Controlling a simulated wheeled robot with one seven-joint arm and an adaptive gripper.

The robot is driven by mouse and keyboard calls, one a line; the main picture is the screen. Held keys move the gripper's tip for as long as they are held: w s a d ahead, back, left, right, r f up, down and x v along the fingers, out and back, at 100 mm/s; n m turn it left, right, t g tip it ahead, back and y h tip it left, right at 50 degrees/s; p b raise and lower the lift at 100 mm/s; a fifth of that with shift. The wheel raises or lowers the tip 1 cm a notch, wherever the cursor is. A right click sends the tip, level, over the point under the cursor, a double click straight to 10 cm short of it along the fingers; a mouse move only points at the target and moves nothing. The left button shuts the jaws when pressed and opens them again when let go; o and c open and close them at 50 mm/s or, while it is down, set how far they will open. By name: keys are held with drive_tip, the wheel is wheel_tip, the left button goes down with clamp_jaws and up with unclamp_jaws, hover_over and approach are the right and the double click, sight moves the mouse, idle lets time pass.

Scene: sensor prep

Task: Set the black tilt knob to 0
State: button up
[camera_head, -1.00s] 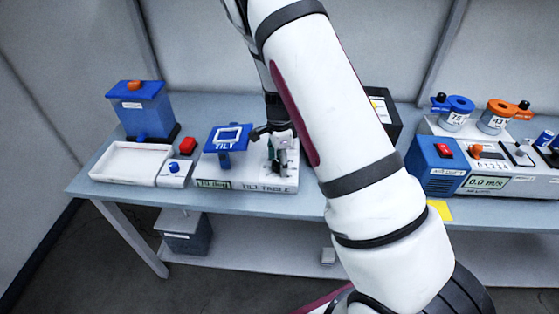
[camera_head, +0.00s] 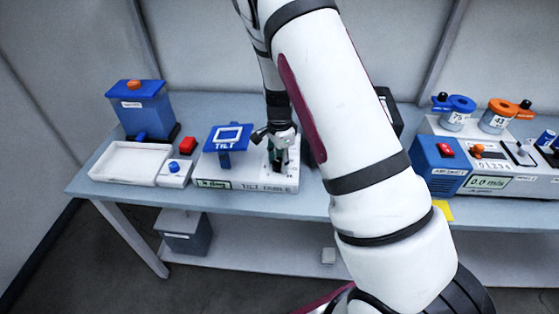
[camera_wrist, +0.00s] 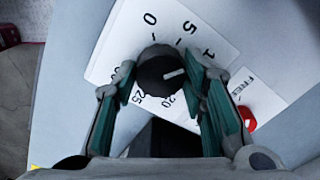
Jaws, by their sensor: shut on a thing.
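The black tilt knob (camera_wrist: 155,72) is between the fingers of my gripper (camera_wrist: 162,68) in the wrist view, and the fingers are shut on its sides. Its white pointer line points right, between the partly hidden 10 and the 20 of the printed dial (camera_wrist: 111,62). The 0 is at the top of the dial; the 15 is hidden by the right finger. In the head view, my gripper (camera_head: 279,160) is over the right part of the white tilt table (camera_head: 239,172). The blue TILT plate (camera_head: 228,138) stands to its left. The knob cannot be made out there.
A red part (camera_wrist: 247,118) beside a FREE label is close to the right finger. A blue-and-white instrument (camera_head: 437,165) is at the right, beyond my arm.

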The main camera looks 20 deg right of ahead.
sight(279, 163)
drive_tip(key=n, duration=0.3)
drive_tip(key=shift+w+n, duration=0.1)
drive_tip(key=shift+n, duration=0.2)
drive_tip(key=n+b, duration=0.1)
drive_tip(key=n, duration=0.3)
drive_tip(key=shift+n, duration=0.3)
drive_tip(key=n, duration=0.3)
drive_tip(key=shift+n, duration=0.3)
drive_tip(key=shift+n+b, duration=0.4)
drive_tip(key=shift+n, duration=1.8)
drive_tip(key=o, duration=1.2)
wheel_tip(279, 163, up, 12)
